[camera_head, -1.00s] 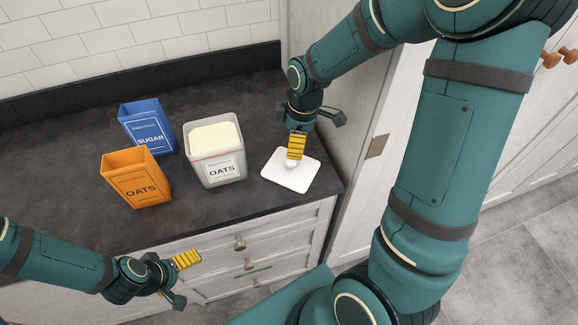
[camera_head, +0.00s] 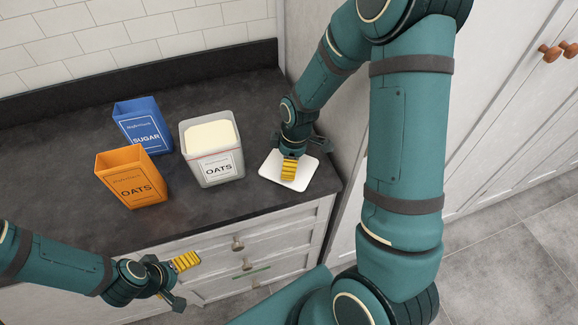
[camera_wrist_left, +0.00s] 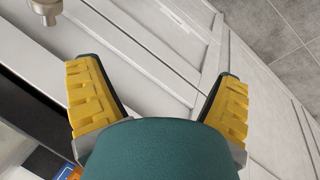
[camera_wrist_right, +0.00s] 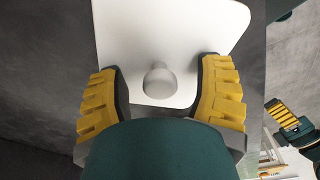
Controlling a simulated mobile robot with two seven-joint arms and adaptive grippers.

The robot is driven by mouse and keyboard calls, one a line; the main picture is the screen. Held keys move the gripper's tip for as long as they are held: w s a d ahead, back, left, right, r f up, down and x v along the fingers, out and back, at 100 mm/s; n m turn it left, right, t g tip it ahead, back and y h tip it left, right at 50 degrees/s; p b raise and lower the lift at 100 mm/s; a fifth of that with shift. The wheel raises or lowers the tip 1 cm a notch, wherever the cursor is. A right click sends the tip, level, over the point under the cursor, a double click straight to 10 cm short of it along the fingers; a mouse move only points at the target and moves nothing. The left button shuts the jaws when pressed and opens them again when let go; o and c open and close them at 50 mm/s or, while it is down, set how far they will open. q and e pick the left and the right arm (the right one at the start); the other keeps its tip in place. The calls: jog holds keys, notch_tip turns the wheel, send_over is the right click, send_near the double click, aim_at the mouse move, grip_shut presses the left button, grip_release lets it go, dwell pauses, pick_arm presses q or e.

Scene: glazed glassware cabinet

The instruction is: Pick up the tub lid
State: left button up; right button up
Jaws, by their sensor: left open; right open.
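The tub lid (camera_head: 301,183) is a white rounded square lying flat on the dark counter, right of the oats tub. In the right wrist view the lid (camera_wrist_right: 185,30) shows a round knob (camera_wrist_right: 159,80) at its middle. My right gripper (camera_wrist_right: 161,88) is open, with one finger on each side of the knob. In the head view my right gripper (camera_head: 289,170) is low over the lid and hides the knob. I cannot tell whether the fingers touch the lid. My left gripper (camera_wrist_left: 158,85) is open and empty in front of the drawers, away from the lid.
An open clear oats tub (camera_head: 213,168) with pale contents stands left of the lid. An orange oats box (camera_head: 131,183) and a blue sugar box (camera_head: 144,130) stand further left. A light cabinet side (camera_head: 348,140) rises close right of the counter. The front counter is clear.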

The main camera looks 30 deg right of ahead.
grip_shut()
